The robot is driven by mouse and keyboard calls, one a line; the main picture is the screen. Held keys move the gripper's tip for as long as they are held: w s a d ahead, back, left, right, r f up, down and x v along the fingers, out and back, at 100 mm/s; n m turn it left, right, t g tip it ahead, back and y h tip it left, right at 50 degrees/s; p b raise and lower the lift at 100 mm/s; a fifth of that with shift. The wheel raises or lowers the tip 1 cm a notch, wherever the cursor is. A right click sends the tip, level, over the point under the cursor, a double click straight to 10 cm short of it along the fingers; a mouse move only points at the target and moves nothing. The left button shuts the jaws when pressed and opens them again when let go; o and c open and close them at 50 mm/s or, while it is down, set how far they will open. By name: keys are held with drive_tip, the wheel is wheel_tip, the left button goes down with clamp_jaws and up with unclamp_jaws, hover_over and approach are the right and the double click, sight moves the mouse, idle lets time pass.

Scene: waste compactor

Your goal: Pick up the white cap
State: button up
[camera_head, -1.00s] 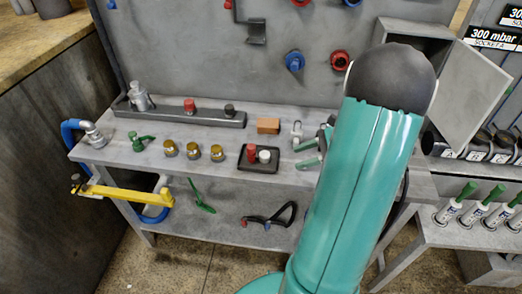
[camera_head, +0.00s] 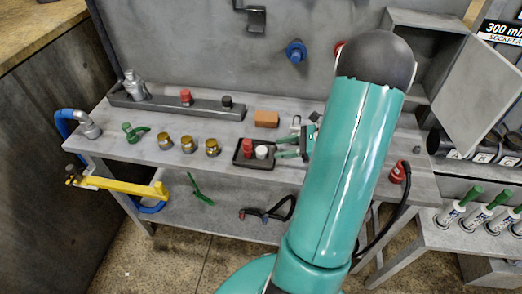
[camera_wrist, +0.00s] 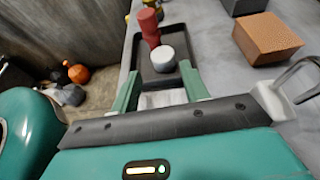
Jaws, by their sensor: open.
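The white cap (camera_head: 262,152) is a short cylinder standing upright in a small dark tray (camera_head: 242,162). It also shows in the wrist view (camera_wrist: 164,59), just beyond the fingertips. A red cap (camera_head: 247,147) stands beside it in the same tray, behind it in the wrist view (camera_wrist: 149,26). My gripper (camera_head: 277,148) reaches in from the right at the tray's right edge. In the wrist view my gripper (camera_wrist: 160,78) has its two green fingers apart, with the white cap ahead of and between their tips. The fingers do not hold it.
An orange-brown block (camera_head: 266,119) lies behind the tray. Several brass pieces (camera_head: 189,145) stand to its left. A long dark holder (camera_head: 160,104) with a red and a black piece lies at the back of the grey bench. A metal bracket (camera_wrist: 298,86) is close on the gripper's right.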

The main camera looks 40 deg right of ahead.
sight(266, 150)
drive_tip(key=shift+d+x, duration=0.2)
drive_tip(key=shift+x, duration=3)
drive_tip(key=shift+f, duration=0.1)
drive_tip(key=c, duration=0.7)
